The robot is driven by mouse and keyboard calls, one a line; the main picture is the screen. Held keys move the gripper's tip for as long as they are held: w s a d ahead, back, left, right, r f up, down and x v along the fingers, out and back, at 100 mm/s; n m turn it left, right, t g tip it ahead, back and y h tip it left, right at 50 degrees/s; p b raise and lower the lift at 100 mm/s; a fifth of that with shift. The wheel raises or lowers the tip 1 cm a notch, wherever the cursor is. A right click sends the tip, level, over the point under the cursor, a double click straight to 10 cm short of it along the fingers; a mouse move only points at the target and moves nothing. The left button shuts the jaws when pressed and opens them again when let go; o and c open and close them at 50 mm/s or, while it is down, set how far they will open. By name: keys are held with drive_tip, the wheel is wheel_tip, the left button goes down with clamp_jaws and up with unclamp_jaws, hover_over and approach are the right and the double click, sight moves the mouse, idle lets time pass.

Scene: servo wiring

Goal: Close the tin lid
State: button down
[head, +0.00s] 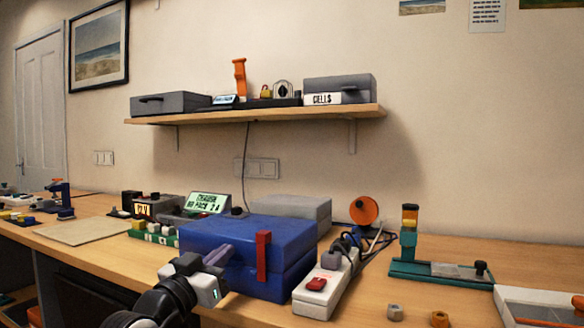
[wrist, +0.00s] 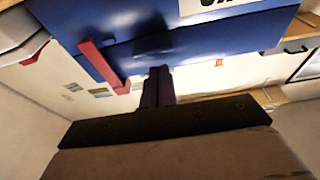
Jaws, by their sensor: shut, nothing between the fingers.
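A blue box (head: 290,240), which looks like the tin, stands on the bench in front of me. Its upper part, the lid, appears to lie flat on the lower part, with a seam along the right side; I cannot tell whether it is fully shut. A red strip, perhaps a latch, (head: 263,256) stands upright on its front; it also shows in the wrist view (wrist: 104,65). My gripper (head: 219,254) is shut and empty at the box's front left. In the wrist view its dark fingers (wrist: 158,84) point at the blue face; contact is unclear.
A white power strip with a red switch (head: 317,284) stands close right of the box. A grey box (head: 290,207) is behind it. Left are a display unit (head: 207,203) and a green block holder (head: 152,237). A teal stand (head: 438,271) is right. A shelf (head: 365,111) hangs above.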

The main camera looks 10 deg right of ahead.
drive_tip(key=shift+s+f+b, duration=0.15)
drive_tip(key=shift+f+b, duration=0.65)
drive_tip(key=shift+f, duration=0.45)
drive_tip(key=shift+f, duration=0.15)
